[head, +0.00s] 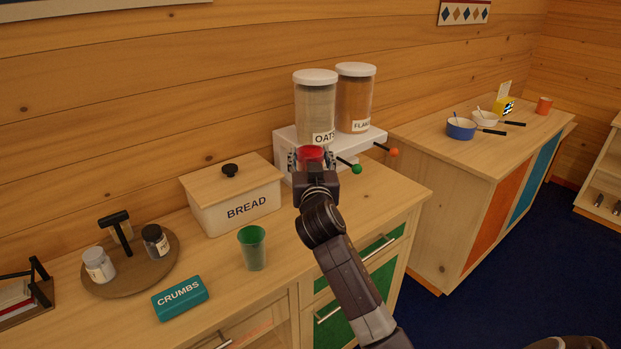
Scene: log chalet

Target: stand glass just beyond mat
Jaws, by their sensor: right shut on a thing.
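My right gripper (313,168) reaches to the front of the cereal dispenser, its fingers around a red cup or glass (312,153) below the OATS container. The gripper and wrist hide the lower part of the red thing, so I cannot tell whether it touches the surface. A translucent green glass (253,252) stands upright on the counter, left of my right arm and in front of the bread box. No mat is recognisable in the head view. My left gripper is not in view.
The dispenser (361,139) has green and orange-red knobs. The BREAD box (240,212), CRUMBS box (180,298) and a round board (131,279) with jars crowd the left counter. The counter (395,195) right of my gripper is clear. Pans (461,129) stand on the far counter.

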